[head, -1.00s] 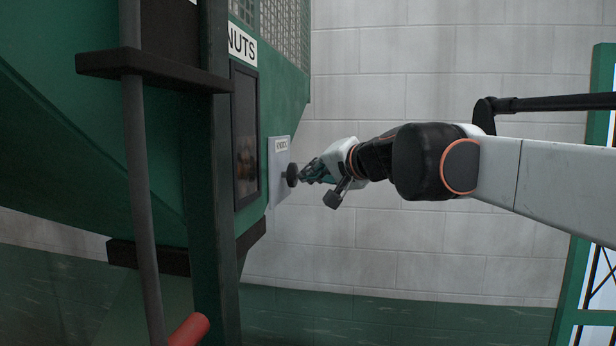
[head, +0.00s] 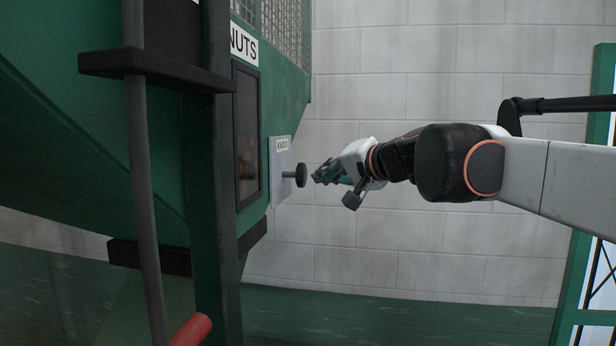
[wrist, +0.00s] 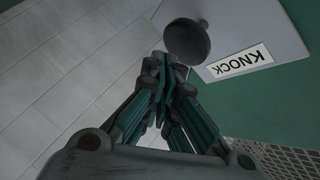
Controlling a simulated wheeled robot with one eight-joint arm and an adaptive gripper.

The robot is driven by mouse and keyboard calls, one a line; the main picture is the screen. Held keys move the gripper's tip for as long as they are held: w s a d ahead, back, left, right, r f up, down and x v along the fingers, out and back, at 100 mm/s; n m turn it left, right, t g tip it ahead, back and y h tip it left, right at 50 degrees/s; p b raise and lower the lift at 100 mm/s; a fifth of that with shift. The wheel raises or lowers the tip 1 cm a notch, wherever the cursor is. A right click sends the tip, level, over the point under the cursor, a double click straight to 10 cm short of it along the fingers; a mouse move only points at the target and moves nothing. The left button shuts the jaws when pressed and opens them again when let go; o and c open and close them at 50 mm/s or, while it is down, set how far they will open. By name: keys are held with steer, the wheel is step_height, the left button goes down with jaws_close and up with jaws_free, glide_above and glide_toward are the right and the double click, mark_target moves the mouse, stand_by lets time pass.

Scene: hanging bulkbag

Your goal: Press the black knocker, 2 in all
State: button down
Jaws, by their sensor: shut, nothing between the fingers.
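The black knocker (head: 301,175) is a round dark disc on a short stem. It stands out from a pale plate (head: 282,190) labelled KNOCK on the side of the green machine. My gripper (head: 316,176) is shut and empty. It points at the knocker's face from the right, with a small gap between them in the head view. In the wrist view the knocker (wrist: 187,40) is just beyond and to the right of my closed fingertips (wrist: 166,64).
The green machine (head: 100,130) with a NUTS sign (head: 243,43) and a dark window (head: 245,135) fills the left. A green frame (head: 590,180) is at the far right.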

steer(key=d, duration=0.2)
steer(key=s+d, duration=0.1)
steer(key=d, duration=0.2)
stand_by(2.1)
